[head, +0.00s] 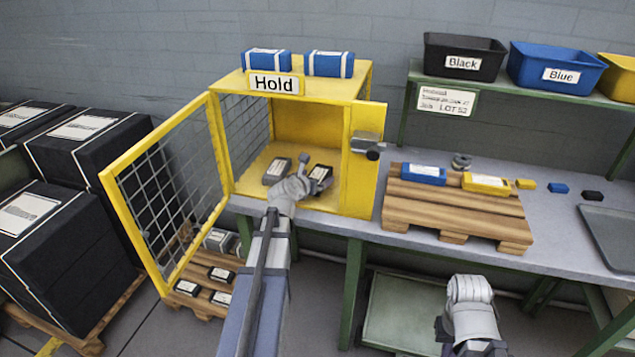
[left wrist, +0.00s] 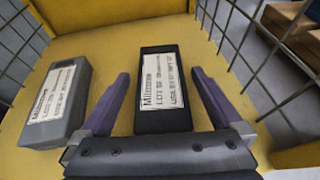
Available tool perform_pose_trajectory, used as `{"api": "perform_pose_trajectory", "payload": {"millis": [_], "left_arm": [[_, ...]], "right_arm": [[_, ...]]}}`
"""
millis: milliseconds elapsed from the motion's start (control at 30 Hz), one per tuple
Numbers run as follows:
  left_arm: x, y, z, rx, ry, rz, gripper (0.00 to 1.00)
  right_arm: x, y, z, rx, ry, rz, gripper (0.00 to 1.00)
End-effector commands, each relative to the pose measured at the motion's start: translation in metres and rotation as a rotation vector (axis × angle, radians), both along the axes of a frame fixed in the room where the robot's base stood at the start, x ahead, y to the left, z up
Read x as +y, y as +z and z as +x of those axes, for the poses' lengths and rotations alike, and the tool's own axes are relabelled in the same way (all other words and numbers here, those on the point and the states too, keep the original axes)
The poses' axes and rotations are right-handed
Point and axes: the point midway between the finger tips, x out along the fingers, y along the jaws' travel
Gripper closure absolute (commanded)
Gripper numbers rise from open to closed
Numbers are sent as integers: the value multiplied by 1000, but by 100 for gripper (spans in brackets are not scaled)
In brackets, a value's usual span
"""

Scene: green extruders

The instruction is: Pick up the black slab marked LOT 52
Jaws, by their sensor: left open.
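The black slab (left wrist: 151,118) lies on the yellow cage floor with its white label up; the label's print is blurred, and its lot number is hard to read. In the head view the black slab (head: 320,172) is partly hidden by my left gripper (head: 308,174). In the left wrist view my left gripper (left wrist: 160,74) is open, with one finger on each side of the slab and gaps between. A grey slab (left wrist: 58,100) with a similar label lies to the left, outside the fingers. Of my right arm, only a part shows at the bottom; its gripper is not visible.
The yellow Hold cage (head: 358,200) has its mesh door (head: 160,185) swung open to the left. Its side walls flank my left gripper. A wooden pallet (head: 455,215) with a blue and a yellow slab stands on the bench to the right.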

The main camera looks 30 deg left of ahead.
Motion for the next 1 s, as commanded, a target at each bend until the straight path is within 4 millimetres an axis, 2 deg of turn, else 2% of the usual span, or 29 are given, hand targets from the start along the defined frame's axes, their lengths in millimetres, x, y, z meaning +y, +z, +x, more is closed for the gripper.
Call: {"api": "perform_pose_trajectory", "payload": {"millis": [33,100,333,1000], "left_arm": [[2,-6,10,0,-1,0,0],[2,-8,15,0,-1,0,0],[1,-7,14,0,-1,0,0],[1,-7,14,0,-1,0,75]], "right_arm": [[0,-6,0,0,0,0,100],[0,-8,0,0,0,0,100],[0,-6,0,0,0,0,100],[0,-6,0,0,0,0,100]]}}
